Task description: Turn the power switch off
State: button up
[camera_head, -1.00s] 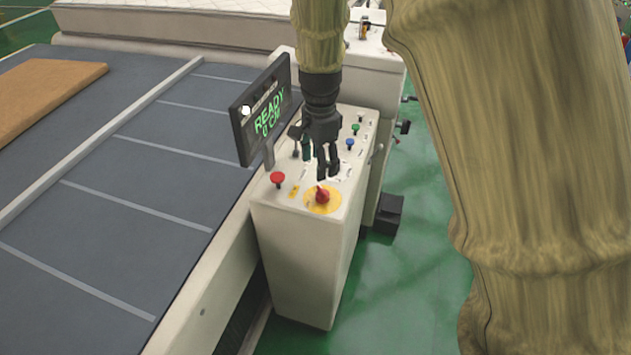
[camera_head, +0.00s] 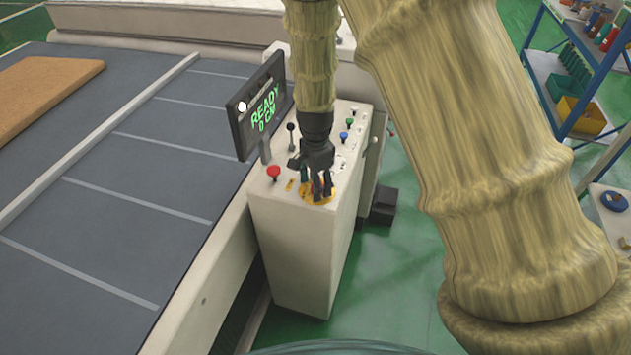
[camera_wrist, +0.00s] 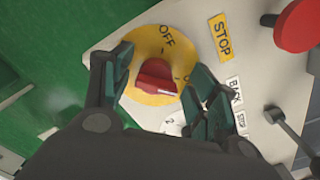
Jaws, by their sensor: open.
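The power switch is a red rotary knob (camera_wrist: 155,78) on a round yellow plate (camera_wrist: 145,48) marked OFF, on top of the control box (camera_head: 305,255). In the wrist view the knob sits between the open fingers of my gripper (camera_wrist: 160,82), with no clear contact visible. The knob's pointer is turned away from the OFF mark, toward the lower right. In the head view my gripper (camera_head: 316,188) is directly over the yellow plate (camera_head: 318,199) and hides the knob.
A red stop button (camera_head: 273,171) and a black lever (camera_head: 291,138) stand close by on the panel. The READY display (camera_head: 262,108) rises at the left. A blue shelf (camera_head: 560,75) stands at the far right, with green floor between.

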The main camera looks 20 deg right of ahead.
jog(key=shift+s+r, duration=0.1)
jog(key=shift+s, duration=0.1)
jog(key=shift+w, duration=0.1)
jog(key=c, duration=1)
jog(key=shift+n, duration=0.3)
jog(key=n, duration=0.3)
jog(key=shift+p, duration=0.4)
jog(key=n, duration=0.5)
jog(key=n+p, duration=0.1)
jog(key=n, duration=0.3)
jog(key=shift+d, duration=0.1)
jog(key=n, duration=0.5)
jog(key=shift+d+r, duration=0.1)
jog(key=shift+n, duration=0.3)
